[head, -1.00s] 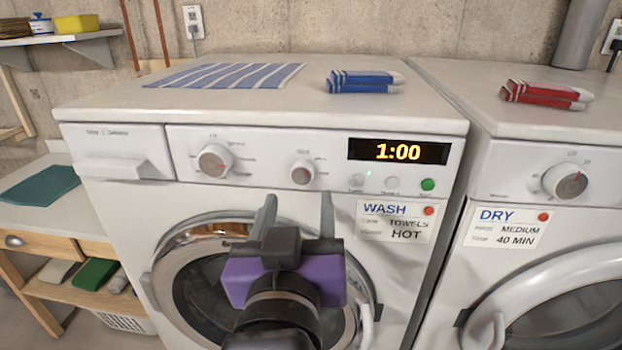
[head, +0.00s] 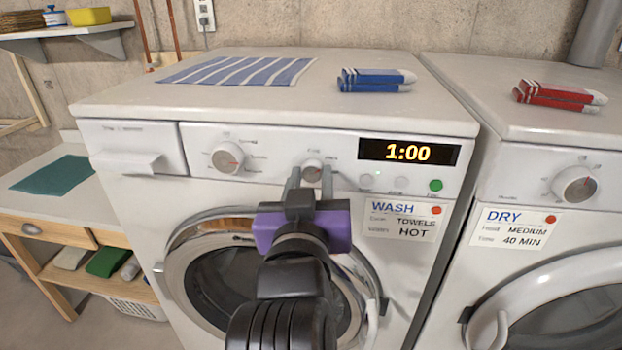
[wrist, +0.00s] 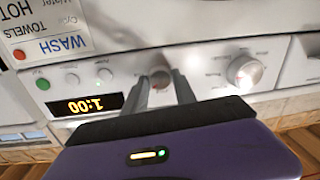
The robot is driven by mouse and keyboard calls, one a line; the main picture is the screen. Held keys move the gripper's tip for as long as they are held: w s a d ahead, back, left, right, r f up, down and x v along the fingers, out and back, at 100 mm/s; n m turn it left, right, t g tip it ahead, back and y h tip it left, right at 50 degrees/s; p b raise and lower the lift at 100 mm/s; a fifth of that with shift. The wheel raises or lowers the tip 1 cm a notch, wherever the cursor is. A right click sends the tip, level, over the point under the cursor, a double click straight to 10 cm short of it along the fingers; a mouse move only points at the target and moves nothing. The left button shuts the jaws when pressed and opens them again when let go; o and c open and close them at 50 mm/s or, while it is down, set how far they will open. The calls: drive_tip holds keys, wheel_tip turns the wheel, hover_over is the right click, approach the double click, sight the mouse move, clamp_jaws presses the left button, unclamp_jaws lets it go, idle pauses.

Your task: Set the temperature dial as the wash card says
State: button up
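The washer's smaller dial (head: 313,169) sits left of the display, which reads 1:00. It also shows in the wrist view (wrist: 159,77), upside down between the fingertips. My gripper (head: 311,178) is in front of this dial with its fingers apart, one on each side. I cannot tell whether the fingers touch it. The larger washer dial (head: 228,158) is to the left, and also in the wrist view (wrist: 245,71). The wash card (head: 403,220) below the display reads WASH, TOWELS, HOT; its small row labels are blurred. The small dial's setting is too small to read.
The dryer (head: 540,130) stands on the right with its own dial (head: 575,184) and a DRY card (head: 515,228). The round washer door (head: 190,252) is below my gripper.

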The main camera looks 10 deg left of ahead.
clamp_jaws()
drive_tip(key=shift+f+b, duration=0.1)
drive_tip(key=shift+b, duration=0.35)
drive_tip(key=m+b, duration=0.3)
drive_tip(key=b, duration=0.1)
drive_tip(key=shift+f, duration=0.2)
drive_tip(key=m+b, duration=0.5)
drive_tip(key=b, duration=0.1)
drive_tip(key=shift+r+m+t+h+b, duration=0.15)
drive_tip(key=shift+m+t+h+b, duration=0.15)
drive_tip(key=shift+m+b, duration=0.95)
drive_tip(key=o, duration=0.8)
unclamp_jaws()
